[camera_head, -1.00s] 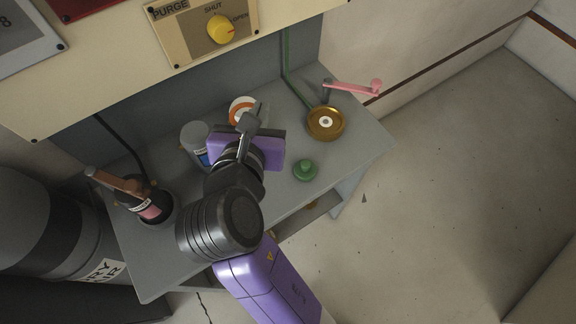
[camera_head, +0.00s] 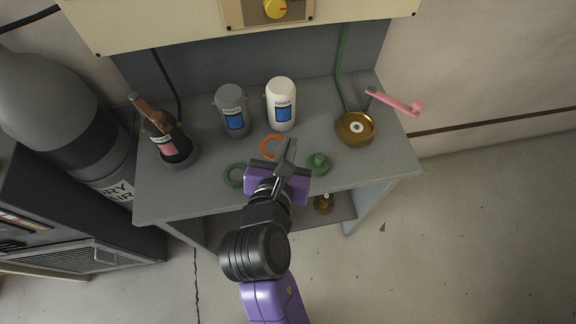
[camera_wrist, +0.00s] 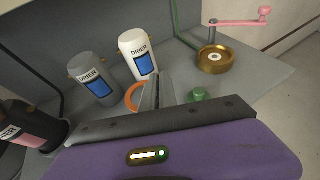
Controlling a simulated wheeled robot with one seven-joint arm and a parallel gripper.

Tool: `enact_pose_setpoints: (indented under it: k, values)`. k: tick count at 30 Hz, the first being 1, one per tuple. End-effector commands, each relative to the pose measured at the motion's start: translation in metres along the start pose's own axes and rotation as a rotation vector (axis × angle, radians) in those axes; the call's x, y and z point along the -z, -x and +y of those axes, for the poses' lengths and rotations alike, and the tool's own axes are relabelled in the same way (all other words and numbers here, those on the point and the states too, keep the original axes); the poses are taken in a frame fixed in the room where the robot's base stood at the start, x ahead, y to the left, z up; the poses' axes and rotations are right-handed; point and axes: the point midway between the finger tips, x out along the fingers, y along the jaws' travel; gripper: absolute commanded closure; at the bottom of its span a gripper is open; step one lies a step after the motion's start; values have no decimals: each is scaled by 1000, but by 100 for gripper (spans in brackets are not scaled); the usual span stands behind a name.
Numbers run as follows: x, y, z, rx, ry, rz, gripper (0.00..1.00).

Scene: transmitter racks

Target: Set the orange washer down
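The orange washer (camera_head: 272,147) is a flat ring in front of the white bottle. In the wrist view the washer (camera_wrist: 133,97) shows just left of the fingertips, and its right part is hidden behind them. My gripper (camera_head: 287,152) points toward the bench, its fingers close together at the washer's right rim; they also show in the wrist view (camera_wrist: 158,92). The gripper looks shut on the washer. How high the washer is above the bench top, if at all, I cannot tell.
The grey bench (camera_head: 200,199) holds a white bottle (camera_head: 281,105), a grey bottle (camera_head: 233,112), a dark bottle (camera_head: 168,140) at left, a green ring (camera_head: 234,175), a green knob (camera_head: 319,164) and a brass dish (camera_head: 355,129) beside a pink crank (camera_head: 398,102). Bare bench lies front right.

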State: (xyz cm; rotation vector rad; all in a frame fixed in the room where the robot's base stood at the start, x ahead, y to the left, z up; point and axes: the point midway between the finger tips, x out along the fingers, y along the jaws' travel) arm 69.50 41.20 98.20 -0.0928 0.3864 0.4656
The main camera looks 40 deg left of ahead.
Motion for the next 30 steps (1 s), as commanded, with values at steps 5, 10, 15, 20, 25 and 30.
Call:
enact_pose_setpoints:
  k: [5, 10, 15, 20, 25, 30]
  values:
    - [37, -14, 0, 0, 3, 3, 100]
    - [49, -21, 0, 0, 0, 0, 100]
    - [60, -25, 0, 1, 2, 1, 100]
    - [83, -34, 0, 1, 2, 1, 100]
    - [90, -37, 0, -1, -1, -1, 100]
    - [90, -37, 0, 0, -1, -1, 100]
